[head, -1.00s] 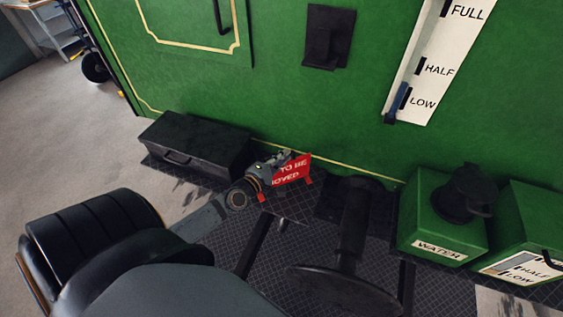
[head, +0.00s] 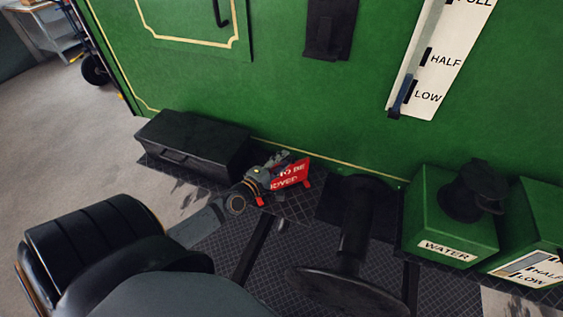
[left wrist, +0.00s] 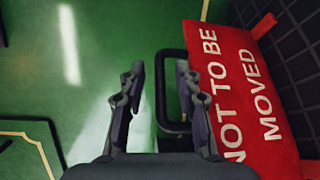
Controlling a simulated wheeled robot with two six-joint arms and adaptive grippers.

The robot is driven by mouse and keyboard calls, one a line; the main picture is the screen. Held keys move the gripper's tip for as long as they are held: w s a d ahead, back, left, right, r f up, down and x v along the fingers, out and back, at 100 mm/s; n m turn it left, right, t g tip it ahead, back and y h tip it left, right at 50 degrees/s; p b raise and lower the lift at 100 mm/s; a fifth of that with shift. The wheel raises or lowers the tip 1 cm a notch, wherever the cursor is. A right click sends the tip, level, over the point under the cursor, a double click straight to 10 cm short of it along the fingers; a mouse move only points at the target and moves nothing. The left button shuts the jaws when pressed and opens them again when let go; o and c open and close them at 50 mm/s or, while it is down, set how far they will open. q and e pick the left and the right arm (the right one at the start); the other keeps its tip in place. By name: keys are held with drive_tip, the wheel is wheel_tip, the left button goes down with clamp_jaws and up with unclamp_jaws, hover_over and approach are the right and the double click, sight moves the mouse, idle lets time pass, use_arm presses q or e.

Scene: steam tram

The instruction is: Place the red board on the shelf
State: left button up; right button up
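The red board (head: 292,174) with white lettering stands on a dark plate by the green wall, partly hidden by my left gripper. In the left wrist view the board (left wrist: 250,105) reads "NOT TO BE MOVED" and has a black loop handle (left wrist: 161,90) on its edge. My left gripper (head: 283,161) is at the board. In its wrist view the gripper's fingers (left wrist: 160,90) are apart, with part of the handle between them, close to the right finger. My right gripper is not in view. A grey shelf unit (head: 50,24) shows at the far upper left; I cannot tell whether it is the task's shelf.
A black box (head: 195,143) lies left of the board. A dark pedestal (head: 354,230) stands to its right, then a green water tank (head: 440,225). The green wall (head: 300,110) closes the back. Open grey floor (head: 75,130) lies at left.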

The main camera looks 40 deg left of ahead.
use_arm(q)
drive_tip(key=s+r+p, duration=0.1)
drive_tip(key=s, duration=1.1)
drive_tip(key=shift+a+r, duration=0.25)
drive_tip(key=shift+a, duration=0.05)
